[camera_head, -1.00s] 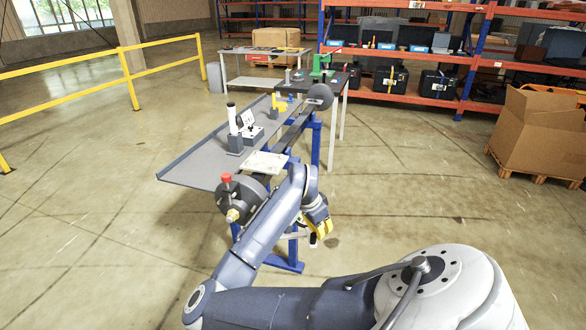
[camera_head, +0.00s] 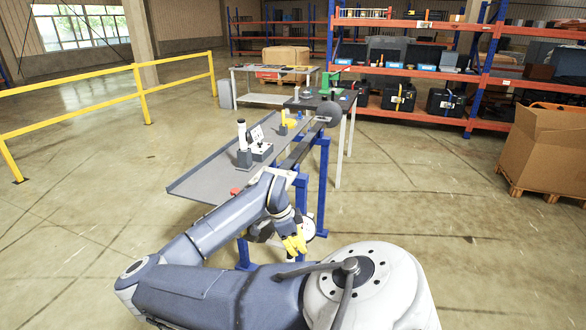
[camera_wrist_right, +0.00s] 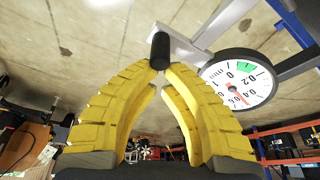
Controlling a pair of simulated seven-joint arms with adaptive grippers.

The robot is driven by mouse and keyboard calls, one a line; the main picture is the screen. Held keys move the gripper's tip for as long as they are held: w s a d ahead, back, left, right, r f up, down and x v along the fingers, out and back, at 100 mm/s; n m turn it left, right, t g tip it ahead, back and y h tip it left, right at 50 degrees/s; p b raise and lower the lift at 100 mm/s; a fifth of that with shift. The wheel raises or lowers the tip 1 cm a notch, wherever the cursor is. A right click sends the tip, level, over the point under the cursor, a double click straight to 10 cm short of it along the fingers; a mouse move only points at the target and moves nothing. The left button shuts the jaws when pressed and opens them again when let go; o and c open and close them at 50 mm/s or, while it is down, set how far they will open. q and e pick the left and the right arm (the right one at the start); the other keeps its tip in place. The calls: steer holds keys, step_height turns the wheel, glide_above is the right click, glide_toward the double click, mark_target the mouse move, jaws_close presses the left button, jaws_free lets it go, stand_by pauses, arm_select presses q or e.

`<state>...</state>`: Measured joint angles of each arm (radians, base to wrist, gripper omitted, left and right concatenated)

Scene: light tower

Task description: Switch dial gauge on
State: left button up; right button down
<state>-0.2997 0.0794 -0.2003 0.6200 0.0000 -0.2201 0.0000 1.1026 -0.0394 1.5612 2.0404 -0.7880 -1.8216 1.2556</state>
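The dial gauge (camera_wrist_right: 238,80) has a round white face with black numbers, a green zone and a red needle. It is on the right of the right wrist view and tilted there. In the head view its pale face (camera_head: 308,231) shows small beside my gripper. My right gripper (camera_wrist_right: 163,70), with yellow ridged fingers, also shows in the head view (camera_head: 295,243). Its fingertips converge on both sides of a black cylindrical handle end (camera_wrist_right: 160,47) on a pale bar (camera_wrist_right: 188,46) near the gauge. My left gripper is not in view.
A long grey table (camera_head: 208,183) on blue legs carries a white cylinder (camera_head: 242,134) and small devices. A dark disc (camera_head: 328,113) is at its far end. A yellow railing (camera_head: 140,98) stands left, a cardboard box (camera_head: 545,150) right.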

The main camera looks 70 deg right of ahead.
steer(key=shift+d, duration=0.1)
stand_by(0.4)
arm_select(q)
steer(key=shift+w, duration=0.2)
arm_select(e)
step_height(320, 180, up, 10)
steer(key=shift+s+f, duration=0.25)
steer(key=shift+d, duration=0.1)
stand_by(0.6)
